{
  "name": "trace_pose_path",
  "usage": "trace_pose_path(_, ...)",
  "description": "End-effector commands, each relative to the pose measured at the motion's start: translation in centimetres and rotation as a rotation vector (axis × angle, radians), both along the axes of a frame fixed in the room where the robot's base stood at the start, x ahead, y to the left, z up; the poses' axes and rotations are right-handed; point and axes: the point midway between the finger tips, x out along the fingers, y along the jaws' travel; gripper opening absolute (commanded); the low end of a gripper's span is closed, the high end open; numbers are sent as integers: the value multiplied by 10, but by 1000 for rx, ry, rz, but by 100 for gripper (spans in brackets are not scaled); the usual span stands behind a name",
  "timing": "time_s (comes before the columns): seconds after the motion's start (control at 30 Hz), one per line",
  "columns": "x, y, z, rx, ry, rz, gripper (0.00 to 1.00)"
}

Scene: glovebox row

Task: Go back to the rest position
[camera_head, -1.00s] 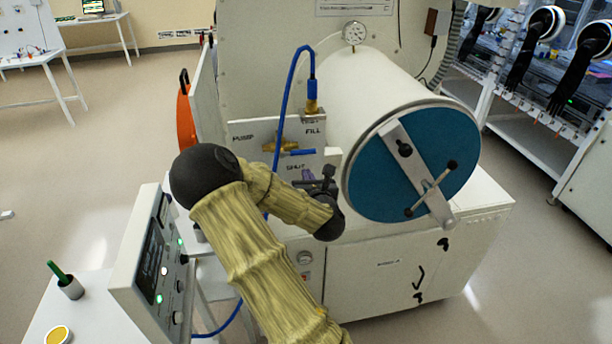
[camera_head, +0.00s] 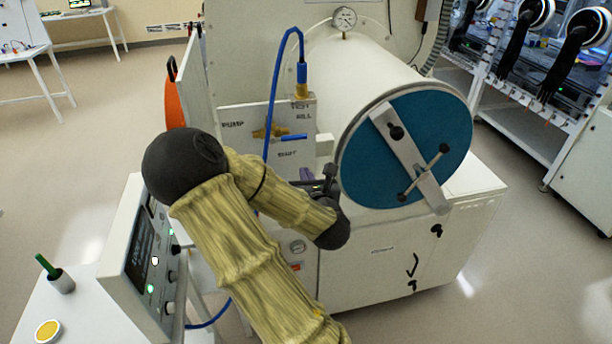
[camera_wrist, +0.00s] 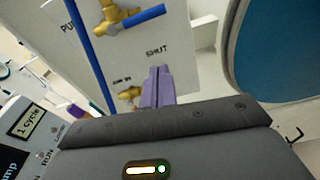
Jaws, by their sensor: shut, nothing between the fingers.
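My arm in its tan sleeve bends across the middle of the head view. My gripper (camera_head: 318,180) is at its end, partly hidden behind the dark wrist, in front of the white valve panel (camera_head: 235,143) and left of the round blue door (camera_head: 440,140). In the wrist view, my purple fingers (camera_wrist: 157,88) are together and empty, just under the word SHUT. A brass valve with a blue lever (camera_wrist: 145,17) is above them. A lower brass fitting (camera_wrist: 130,93) shows just left of the fingers; I cannot tell the gap between them.
A control box (camera_head: 140,255) with lit buttons stands close left of my arm. A blue hose (camera_head: 273,90) loops over the valve panel. The door's bar handle (camera_head: 425,172) juts out on the right. Open floor (camera_head: 110,130) lies at the left.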

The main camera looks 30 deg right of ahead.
Motion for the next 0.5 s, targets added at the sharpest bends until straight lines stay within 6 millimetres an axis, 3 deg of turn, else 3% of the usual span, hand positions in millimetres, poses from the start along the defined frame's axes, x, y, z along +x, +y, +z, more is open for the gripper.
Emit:
trace_pose_path(0.33, 0, 0, -1, 14, 1, -4, 0)
trace_pose_path(0.5, -4, -6, -15, 205, 10, -84, 0)
